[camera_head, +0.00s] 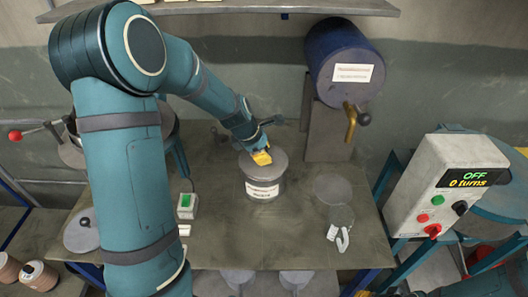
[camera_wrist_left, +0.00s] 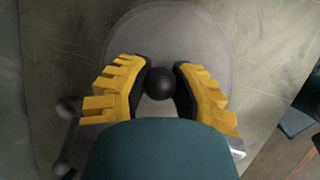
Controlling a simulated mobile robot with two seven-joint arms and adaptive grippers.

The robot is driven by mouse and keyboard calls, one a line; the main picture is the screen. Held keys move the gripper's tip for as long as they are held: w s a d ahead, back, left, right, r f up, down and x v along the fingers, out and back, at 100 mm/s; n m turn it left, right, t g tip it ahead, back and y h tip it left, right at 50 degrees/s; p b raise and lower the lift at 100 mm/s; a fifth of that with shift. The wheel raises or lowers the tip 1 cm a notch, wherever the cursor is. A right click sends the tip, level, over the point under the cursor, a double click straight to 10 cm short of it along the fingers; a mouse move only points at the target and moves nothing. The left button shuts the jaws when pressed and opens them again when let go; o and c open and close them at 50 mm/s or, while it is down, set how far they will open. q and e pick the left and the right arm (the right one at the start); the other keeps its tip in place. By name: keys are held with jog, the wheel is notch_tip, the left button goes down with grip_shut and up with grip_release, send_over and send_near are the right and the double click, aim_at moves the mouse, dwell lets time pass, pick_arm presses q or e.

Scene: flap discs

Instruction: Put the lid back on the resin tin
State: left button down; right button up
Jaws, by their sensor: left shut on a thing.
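The resin tin (camera_head: 265,190) is a grey cylinder with a white label, standing on the middle of the bench. Its round grey lid (camera_head: 279,162) lies over the top of the tin, looking level, with no clear gap between them. The lid (camera_wrist_left: 205,40) fills the middle of the left wrist view, with a black ball knob (camera_wrist_left: 160,83) at its centre. My left gripper (camera_head: 261,157), with yellow fingers, is above the lid and shut on the knob. It also shows in the left wrist view (camera_wrist_left: 160,88). My right gripper is not in view.
On the bench (camera_head: 220,235) are a small box with a green face (camera_head: 186,205), a knobbed grey disc (camera_head: 82,231) and flat discs (camera_head: 333,188). A blue drum (camera_head: 344,62) with a tap stands behind. A control box (camera_head: 440,185) reading OFF stands right.

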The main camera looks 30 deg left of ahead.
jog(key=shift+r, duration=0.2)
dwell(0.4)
pick_arm(q)
jog(key=shift+c, duration=0.8)
grip_release()
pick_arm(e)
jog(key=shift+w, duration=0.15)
pick_arm(q)
jog(key=shift+r+p, duration=1.35)
jog(key=shift+p, duration=0.3)
jog(key=shift+r+p, duration=2.15)
jog(key=shift+p, duration=0.1)
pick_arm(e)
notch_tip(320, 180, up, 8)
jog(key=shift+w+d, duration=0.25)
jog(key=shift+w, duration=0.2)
